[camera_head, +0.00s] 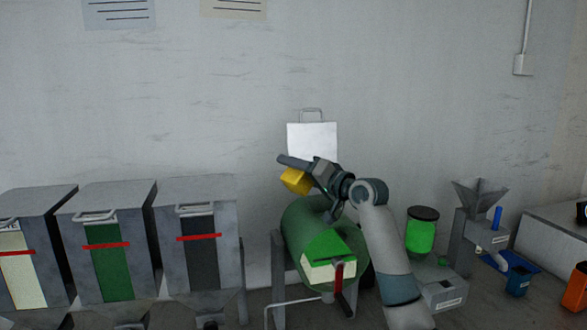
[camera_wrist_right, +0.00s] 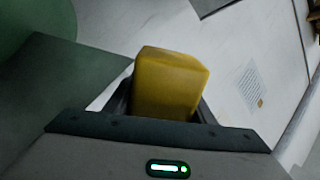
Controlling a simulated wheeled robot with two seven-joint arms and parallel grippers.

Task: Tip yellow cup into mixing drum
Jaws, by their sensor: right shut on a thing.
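My right gripper (camera_head: 306,170) is shut on the yellow cup (camera_head: 296,181) and holds it in the air above the mixing drum. The cup looks tilted, and its inside is hidden. In the right wrist view the yellow cup (camera_wrist_right: 170,83) sits between the fingers. The green mixing drum (camera_head: 303,225) lies on a grey stand and has a red-handled crank at its front. Green and pale material shows in its opening. A green surface at the left of the right wrist view looks like the drum (camera_wrist_right: 75,85). My left gripper is not in view.
Several grey bins (camera_head: 112,190) with lidded tops stand at the left. A white bag (camera_head: 313,138) is behind the drum. A green-filled hopper (camera_head: 420,232), a grey funnel machine (camera_head: 478,215) and a blue cup (camera_head: 517,282) stand at the right.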

